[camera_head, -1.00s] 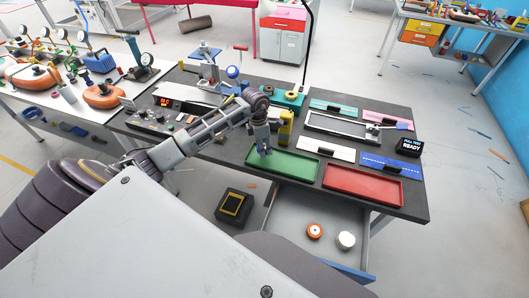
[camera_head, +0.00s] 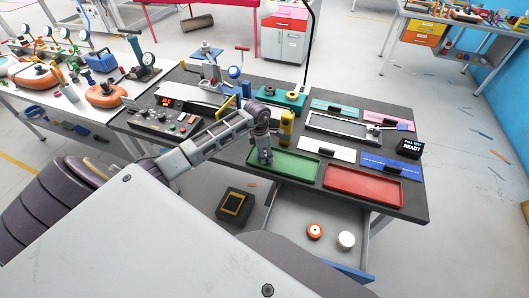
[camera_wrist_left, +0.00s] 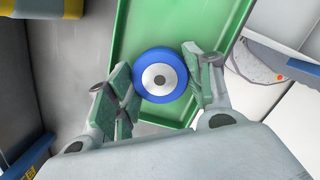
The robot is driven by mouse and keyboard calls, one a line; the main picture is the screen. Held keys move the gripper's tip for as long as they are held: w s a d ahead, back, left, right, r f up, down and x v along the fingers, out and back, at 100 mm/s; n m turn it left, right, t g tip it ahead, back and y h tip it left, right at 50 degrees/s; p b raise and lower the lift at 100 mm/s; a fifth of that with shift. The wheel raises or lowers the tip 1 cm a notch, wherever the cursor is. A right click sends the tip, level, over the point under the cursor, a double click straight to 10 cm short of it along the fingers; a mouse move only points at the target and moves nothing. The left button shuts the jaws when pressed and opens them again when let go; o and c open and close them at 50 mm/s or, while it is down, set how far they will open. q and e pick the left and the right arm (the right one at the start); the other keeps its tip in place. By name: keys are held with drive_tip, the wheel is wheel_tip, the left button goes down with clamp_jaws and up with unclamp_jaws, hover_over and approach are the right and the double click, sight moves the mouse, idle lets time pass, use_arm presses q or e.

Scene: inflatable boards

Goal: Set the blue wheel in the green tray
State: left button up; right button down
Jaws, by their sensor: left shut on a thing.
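The blue wheel (camera_wrist_left: 161,76), with a pale hub and dark centre, sits between the fingers of my left gripper (camera_wrist_left: 157,82). The fingers are shut on its sides. Behind it in the left wrist view lies the green tray (camera_wrist_left: 190,22). In the head view my left gripper (camera_head: 264,157) points down at the left end of the green tray (camera_head: 290,165). The wheel cannot be made out there. I cannot tell whether the wheel touches the tray floor. My right gripper is not in view.
A red tray (camera_head: 362,185) stands right of the green one. A yellow upright device (camera_head: 287,125) stands close behind the gripper. An open drawer (camera_head: 290,208) below the front edge holds an orange-rimmed wheel (camera_head: 314,231) and a white wheel (camera_head: 346,239).

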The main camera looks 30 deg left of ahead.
use_arm(q)
drive_tip(key=shift+f, duration=0.15)
drive_tip(key=o, duration=0.8)
wheel_tip(320, 180, up, 12)
drive_tip(key=s+a+b, duration=0.1)
drive_tip(key=b, duration=0.1)
idle(0.6)
idle(0.4)
